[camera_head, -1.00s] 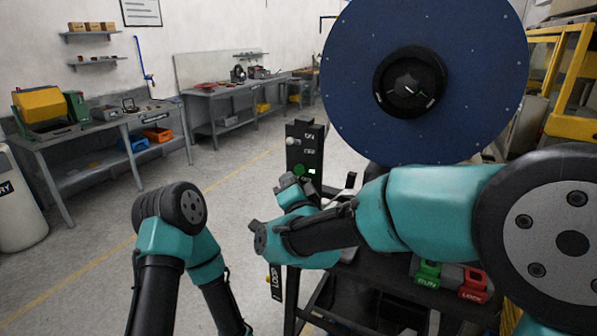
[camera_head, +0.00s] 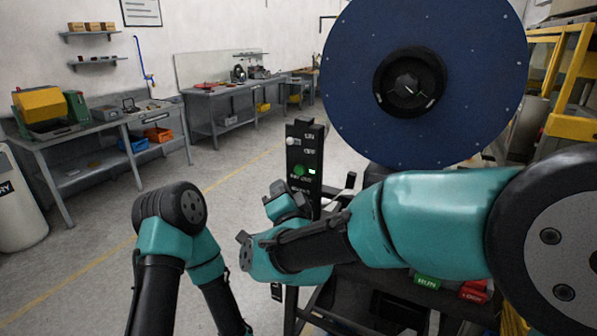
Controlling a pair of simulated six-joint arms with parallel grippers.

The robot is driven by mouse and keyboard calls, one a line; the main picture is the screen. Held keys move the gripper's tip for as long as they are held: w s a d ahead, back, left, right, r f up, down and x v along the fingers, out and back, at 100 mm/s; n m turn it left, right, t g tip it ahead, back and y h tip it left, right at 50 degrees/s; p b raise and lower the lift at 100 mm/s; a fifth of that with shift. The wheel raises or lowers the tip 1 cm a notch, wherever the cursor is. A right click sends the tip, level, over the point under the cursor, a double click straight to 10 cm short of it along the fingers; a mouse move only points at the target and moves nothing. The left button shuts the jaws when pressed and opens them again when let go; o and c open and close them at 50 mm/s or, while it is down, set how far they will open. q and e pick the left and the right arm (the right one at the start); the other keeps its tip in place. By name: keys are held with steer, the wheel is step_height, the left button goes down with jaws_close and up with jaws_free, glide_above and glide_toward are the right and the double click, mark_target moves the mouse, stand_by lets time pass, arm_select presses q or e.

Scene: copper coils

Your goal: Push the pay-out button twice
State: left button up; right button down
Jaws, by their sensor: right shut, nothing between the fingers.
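The green button (camera_head: 299,170) is on an upright black control post (camera_head: 304,150), with white lettering just below it that seems to read PAY-OUT. A small lit rectangle (camera_head: 312,171) is beside the button. My right gripper (camera_head: 279,187) is below and a little left of the button in the picture, at the end of the teal wrist; it is shut and empty. A gap shows between it and the button, though depth is hard to judge and its fingertips are not clear. My left arm is bent at lower left, and its gripper is out of view.
A large blue reel (camera_head: 425,80) stands right of the post. A white knob (camera_head: 292,141) is higher on the post. A green RUN block (camera_head: 427,283) and a red LOCK block (camera_head: 472,292) are partly behind my right arm. Workbenches (camera_head: 95,148) line the left wall.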

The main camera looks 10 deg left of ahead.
arm_select(q)
jaws_close()
stand_by(1.7)
